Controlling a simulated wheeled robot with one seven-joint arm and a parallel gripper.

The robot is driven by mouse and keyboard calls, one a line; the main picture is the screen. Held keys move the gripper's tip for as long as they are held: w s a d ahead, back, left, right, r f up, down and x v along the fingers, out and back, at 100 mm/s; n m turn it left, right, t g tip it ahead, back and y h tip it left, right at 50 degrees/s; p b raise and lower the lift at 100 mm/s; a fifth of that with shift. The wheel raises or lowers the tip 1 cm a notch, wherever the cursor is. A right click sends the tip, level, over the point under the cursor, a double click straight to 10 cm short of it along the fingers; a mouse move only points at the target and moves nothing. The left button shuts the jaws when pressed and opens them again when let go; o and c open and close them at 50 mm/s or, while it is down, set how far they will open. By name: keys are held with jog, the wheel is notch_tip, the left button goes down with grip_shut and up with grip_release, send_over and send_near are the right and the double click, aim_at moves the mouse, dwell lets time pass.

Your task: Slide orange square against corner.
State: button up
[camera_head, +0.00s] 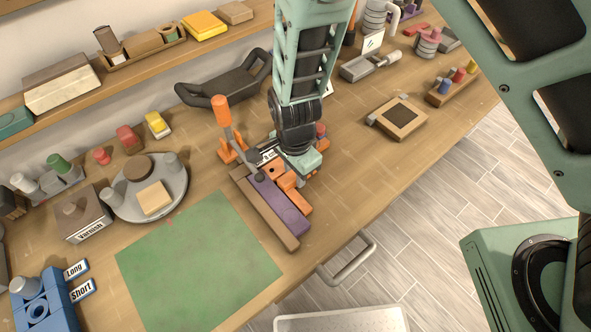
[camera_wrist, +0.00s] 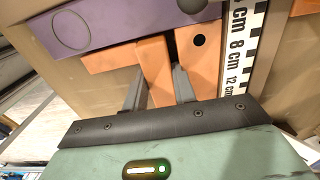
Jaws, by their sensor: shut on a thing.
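The orange square (camera_head: 297,199) lies flat on the bench fixture, with its long side along the purple bar (camera_head: 280,204). In the wrist view the square (camera_wrist: 199,42) shows a dark hole and a raised orange grip (camera_wrist: 155,72). My gripper (camera_wrist: 158,88) is shut on that grip, one grey finger on each side. The purple bar (camera_wrist: 115,25) runs along the square's far side. The black-and-white ruler strip (camera_wrist: 238,55) runs close beside its right edge. I cannot tell whether the square touches the bar or ruler. My wrist partly hides it in the head view.
An orange-handled lever (camera_head: 222,112) rises beside the fixture. A green mat (camera_head: 200,260) lies clear at the front left. A grey round tray (camera_head: 180,200) holds blocks. A small wooden box (camera_head: 400,117) stands to the right. The bench's front edge is close.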

jog(key=shift+w+a+r, duration=0.1)
jog(key=shift+w+a, duration=0.1)
jog(key=shift+w, duration=0.1)
jog(key=o, duration=1)
jog(key=shift+o, duration=0.4)
jog(key=shift+r, duration=0.15)
jog(key=r, duration=0.5)
jog(key=r+b, duration=0.1)
jog(key=r, duration=1.1)
jog(key=shift+s+d+b, duration=0.25)
jog(key=shift+s+b, duration=0.05)
jog(key=shift+s, duration=0.05)
jog(key=s+d+r+n, duration=0.1)
jog(key=s+d+n, duration=0.2)
jog(key=s+n, duration=0.2)
jog(key=s+d+r+n+b, duration=0.1)
jog(key=s+d+n, duration=0.3)
jog(key=n, duration=0.3)
jog(key=s+d+r+n+b, duration=0.1)
jog(key=s+d+n, duration=0.2)
jog(key=s+n, duration=0.3)
jog(key=shift+d+n+y, duration=0.3)
jog(key=shift+d+n, duration=0.1)
jog(key=shift+n, duration=0.1)
